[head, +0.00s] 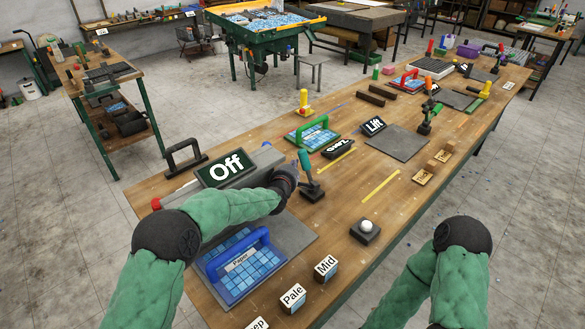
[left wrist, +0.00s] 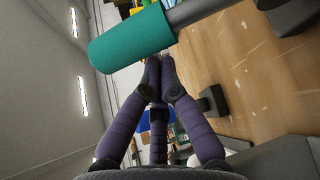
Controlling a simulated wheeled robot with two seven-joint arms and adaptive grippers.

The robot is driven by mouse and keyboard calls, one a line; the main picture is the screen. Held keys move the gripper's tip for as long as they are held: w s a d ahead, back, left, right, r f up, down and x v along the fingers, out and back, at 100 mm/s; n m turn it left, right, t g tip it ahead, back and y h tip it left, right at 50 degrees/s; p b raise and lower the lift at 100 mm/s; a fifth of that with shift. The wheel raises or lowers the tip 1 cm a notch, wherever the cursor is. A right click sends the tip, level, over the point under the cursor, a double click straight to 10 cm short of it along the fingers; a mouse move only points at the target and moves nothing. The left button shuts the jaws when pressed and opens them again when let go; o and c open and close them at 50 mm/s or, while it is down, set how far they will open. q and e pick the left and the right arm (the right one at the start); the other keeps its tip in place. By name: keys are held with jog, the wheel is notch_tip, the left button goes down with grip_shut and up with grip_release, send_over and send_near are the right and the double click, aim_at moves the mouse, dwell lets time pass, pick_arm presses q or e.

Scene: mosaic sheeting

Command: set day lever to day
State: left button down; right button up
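A lever with a teal handle (head: 305,160) stands on a dark base (head: 311,191), its handle tilted up to the left. My left gripper (head: 291,178) is just left of this lever, close to its shaft. In the left wrist view the teal handle (left wrist: 130,37) and grey shaft cross above the fingers. My left fingers (left wrist: 160,62) are drawn together at the tips, with the handle beside them and not visibly between them. Whether they touch it is unclear. A dark sign (head: 337,148) behind the lever is hard to read. My right gripper is out of view.
An "Off" sign (head: 226,168) stands to the left. A blue-handled Paper tray (head: 240,262) lies in front, near a white-knobbed box (head: 366,231) and "Pale" (head: 293,297) and "Mid" (head: 326,268) blocks. A "Lift" sign (head: 373,126) and another lever (head: 427,115) stand further right.

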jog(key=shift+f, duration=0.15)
pick_arm(q)
jog(key=shift+s+d+r+m+b, duration=0.2)
jog(key=shift+m+b, duration=0.1)
jog(key=shift+b, duration=0.15)
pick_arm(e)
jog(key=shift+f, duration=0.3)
